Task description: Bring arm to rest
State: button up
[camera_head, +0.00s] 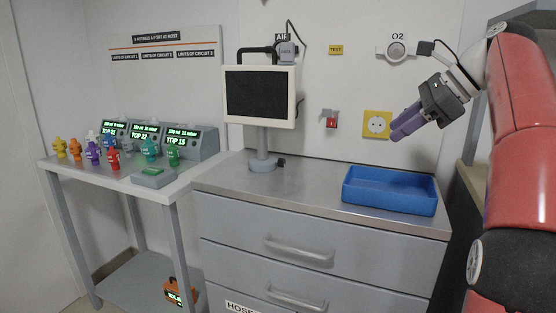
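My gripper (400,130) is at the upper right, in front of the wall by the yellow wall socket (377,124). Its dark grey body carries purple finger-like parts that point down and left, above the blue tray. They lie close together in this view, and I cannot tell whether there is a gap between them. I see no separate object clearly held. My red arm comes in from the right edge and bends back to the gripper. The gripper touches neither the tray nor the counter.
An empty-looking blue tray (390,207) sits at the right of the steel counter (310,190). A monitor (259,97) stands left of it. A side table (180,188) holds several coloured fittings and display units (187,142). The counter's middle is clear.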

jog(key=s+a+f+n+h, duration=0.4)
jog(key=s+a+f+n, duration=0.4)
jog(key=s+f, duration=0.2)
jog(key=s+f+n+h, duration=0.3)
jog(key=s+f+n, duration=0.9)
jog(key=f, duration=0.8)
jog(key=s, duration=0.3)
jog(key=shift+s+a+f+n, duration=0.15)
jog(key=shift+s+a+n, duration=0.15)
dwell(0.7)
